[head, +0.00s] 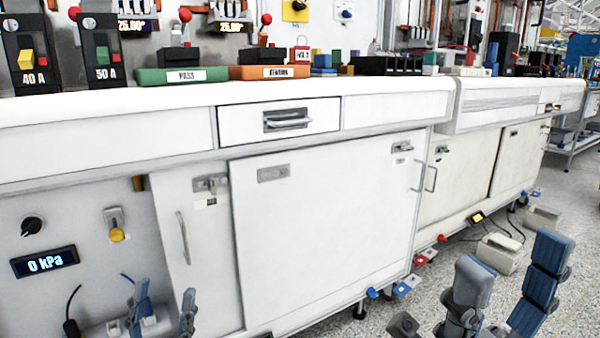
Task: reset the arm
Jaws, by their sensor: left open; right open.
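My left gripper (165,291) shows at the bottom left, low in front of the white bench's panel. Its two blue-grey fingers stand apart with nothing between them. My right gripper (514,254) shows at the bottom right, over the speckled floor. Its fingers point up, are wide apart and hold nothing. Both grippers are below the benchtop and clear of the things on it. Most of both arms is out of view.
The white bench (320,225) runs across the view. On top are a 40 A breaker (24,60), a 50 A breaker (102,55), a green PASS tray (150,76) and an orange REWORK tray (255,73). A 0 kPa display (44,262) is at lower left.

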